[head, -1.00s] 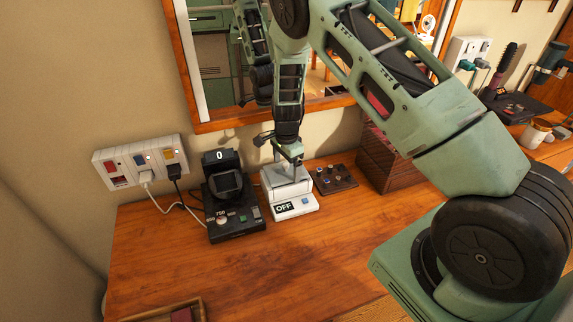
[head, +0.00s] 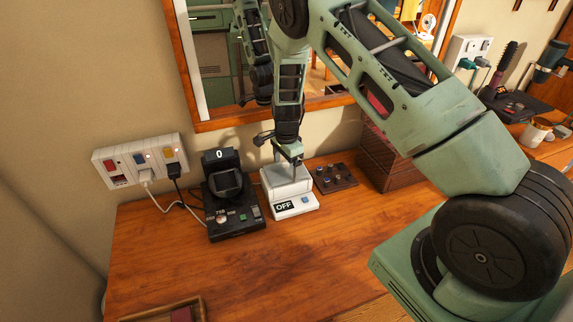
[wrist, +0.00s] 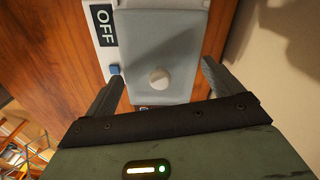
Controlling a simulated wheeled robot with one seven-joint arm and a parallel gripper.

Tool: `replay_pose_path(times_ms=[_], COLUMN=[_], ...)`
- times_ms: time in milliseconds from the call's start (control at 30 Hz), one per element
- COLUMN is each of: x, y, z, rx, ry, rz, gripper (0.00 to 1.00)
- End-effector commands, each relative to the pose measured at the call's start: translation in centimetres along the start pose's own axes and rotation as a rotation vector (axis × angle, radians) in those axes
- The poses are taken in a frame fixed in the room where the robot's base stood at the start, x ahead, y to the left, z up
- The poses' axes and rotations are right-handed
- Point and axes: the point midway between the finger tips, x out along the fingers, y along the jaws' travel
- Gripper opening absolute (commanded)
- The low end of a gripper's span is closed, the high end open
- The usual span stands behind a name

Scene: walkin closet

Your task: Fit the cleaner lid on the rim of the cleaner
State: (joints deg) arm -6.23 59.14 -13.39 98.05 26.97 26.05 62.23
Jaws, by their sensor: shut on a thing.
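The cleaner (head: 294,206) is a white box with an OFF display and a blue button, standing on the wooden counter. Its OFF face also shows in the wrist view (wrist: 104,48). The cleaner lid (wrist: 160,35) is a pale grey panel with a round knob, lying over the top of the cleaner; in the head view it is the light top (head: 286,183). My gripper (head: 289,162) is above the cleaner, pointing down.
A black device (head: 235,215) with a 0 display stands close to the left of the cleaner. A dark panel with knobs (head: 334,178) lies to the right, before a brown wooden box (head: 388,160). A power strip (head: 140,160) is on the wall.

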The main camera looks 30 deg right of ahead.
Motion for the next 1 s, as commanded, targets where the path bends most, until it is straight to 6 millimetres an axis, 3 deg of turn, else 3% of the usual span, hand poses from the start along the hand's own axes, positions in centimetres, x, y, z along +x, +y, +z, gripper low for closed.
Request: replay_pose_path(times_ms=[333,367,400,767,1000], x=[0.4,0.3,0.3,-0.7,-5.4], y=[0.0,0.0,0.0,-0.1,-0.1], z=[0.0,0.0,0.0,0.0,0.1], rx=[0.000,0.000,0.000,0.000,-0.001], ry=[0.000,0.000,0.000,0.001,0.000], rz=[0.000,0.000,0.000,-0.003,-0.006], gripper=[0.69,0.97,1.00,1.00,1.00])
